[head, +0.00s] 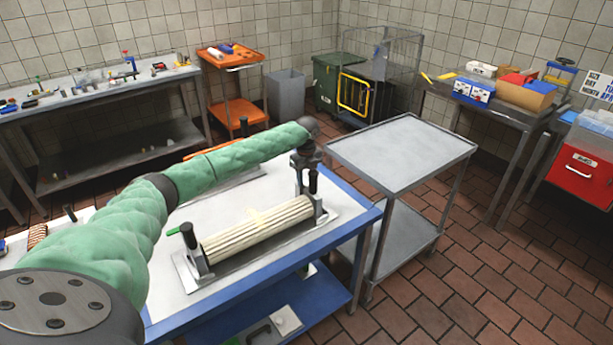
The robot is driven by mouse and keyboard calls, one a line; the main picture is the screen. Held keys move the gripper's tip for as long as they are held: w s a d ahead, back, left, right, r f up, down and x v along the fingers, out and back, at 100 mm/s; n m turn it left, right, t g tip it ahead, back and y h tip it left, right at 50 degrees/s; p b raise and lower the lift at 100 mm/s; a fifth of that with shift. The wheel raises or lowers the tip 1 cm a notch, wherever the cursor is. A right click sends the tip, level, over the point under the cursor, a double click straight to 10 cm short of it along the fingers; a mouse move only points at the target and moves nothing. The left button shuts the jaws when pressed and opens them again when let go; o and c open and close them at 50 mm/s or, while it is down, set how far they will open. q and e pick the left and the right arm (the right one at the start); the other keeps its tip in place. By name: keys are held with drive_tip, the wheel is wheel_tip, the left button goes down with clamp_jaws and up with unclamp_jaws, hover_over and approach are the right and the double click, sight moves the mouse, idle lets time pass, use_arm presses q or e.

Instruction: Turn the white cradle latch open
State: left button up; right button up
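A cream ribbed roller (257,231) lies in a grey metal cradle (189,281) on the blue-edged table. A dark upright latch with a green-tipped handle (188,237) stands at the cradle's left end. Another dark upright fitting (320,207) stands at its right end. I cannot make out which latch part is white. My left gripper (307,189) points down at the cradle's right end, over or against that fitting. Its dark fingers blend with the fitting, so its opening and any contact are unclear. My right gripper is out of view.
The blue-edged table (340,238) has bare white top around the cradle. Behind my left arm, part of a second metal plate (225,188) shows. A grey steel cart (402,152) stands close to the right. A tool bench (95,85) and orange cart (232,60) stand behind.

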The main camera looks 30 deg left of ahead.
use_arm(q)
drive_tip(key=shift+f, duration=0.25)
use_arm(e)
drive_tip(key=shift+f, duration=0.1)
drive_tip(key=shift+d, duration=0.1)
use_arm(q)
clamp_jaws()
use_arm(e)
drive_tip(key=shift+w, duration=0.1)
